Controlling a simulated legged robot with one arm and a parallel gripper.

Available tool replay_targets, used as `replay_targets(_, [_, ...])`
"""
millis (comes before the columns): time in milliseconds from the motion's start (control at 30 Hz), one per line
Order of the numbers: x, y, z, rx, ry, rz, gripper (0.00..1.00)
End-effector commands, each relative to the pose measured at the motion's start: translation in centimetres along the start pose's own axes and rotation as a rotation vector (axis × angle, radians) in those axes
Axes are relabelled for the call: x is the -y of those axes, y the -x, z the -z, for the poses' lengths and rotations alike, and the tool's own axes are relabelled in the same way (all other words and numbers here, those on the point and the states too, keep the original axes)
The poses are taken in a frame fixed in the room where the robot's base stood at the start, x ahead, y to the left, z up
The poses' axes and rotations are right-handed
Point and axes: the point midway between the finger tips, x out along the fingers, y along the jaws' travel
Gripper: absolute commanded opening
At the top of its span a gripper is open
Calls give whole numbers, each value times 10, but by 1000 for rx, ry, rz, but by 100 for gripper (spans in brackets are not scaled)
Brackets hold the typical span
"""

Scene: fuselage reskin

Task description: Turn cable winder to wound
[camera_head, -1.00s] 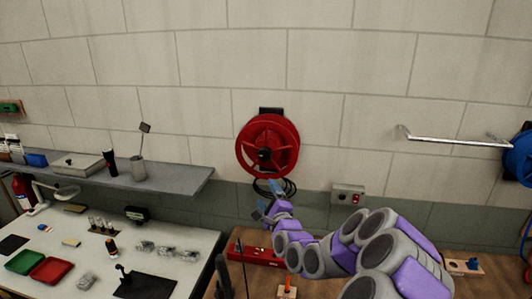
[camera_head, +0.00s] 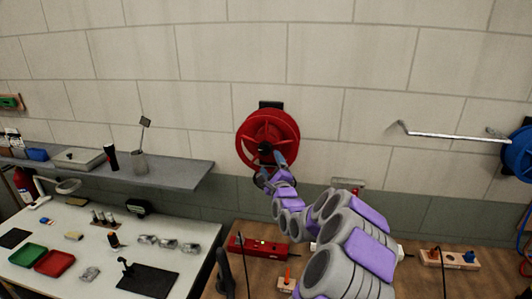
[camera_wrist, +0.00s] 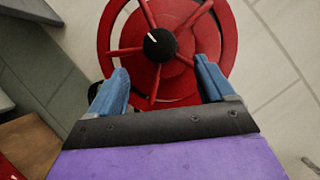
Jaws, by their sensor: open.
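The cable winder is a red spoked reel (camera_head: 268,136) mounted on the block wall, with a black hub knob (camera_wrist: 160,45) at its centre. A white line on the knob points up and slightly left in the wrist view. My gripper (camera_head: 273,160) is in front of the reel's lower part. In the wrist view my gripper (camera_wrist: 162,82) is open, with its blue fingers apart on either side below the knob and nothing between them but the view of the reel. The gripper partly hides the reel's lower edge and the cable below it.
A grey shelf (camera_head: 180,178) with a cup and tools juts from the wall at left. A wooden bench (camera_head: 255,285) with a red tool (camera_head: 258,247) is below. A metal bar (camera_head: 450,135) and a blue reel (camera_head: 520,155) are at right. The wall around the red reel is clear.

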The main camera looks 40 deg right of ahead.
Motion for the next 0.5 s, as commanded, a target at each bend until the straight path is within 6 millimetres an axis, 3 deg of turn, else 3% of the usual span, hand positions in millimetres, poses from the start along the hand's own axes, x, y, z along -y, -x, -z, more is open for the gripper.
replay_targets(500, [0, -62, -2, 1, 2, -1, 82])
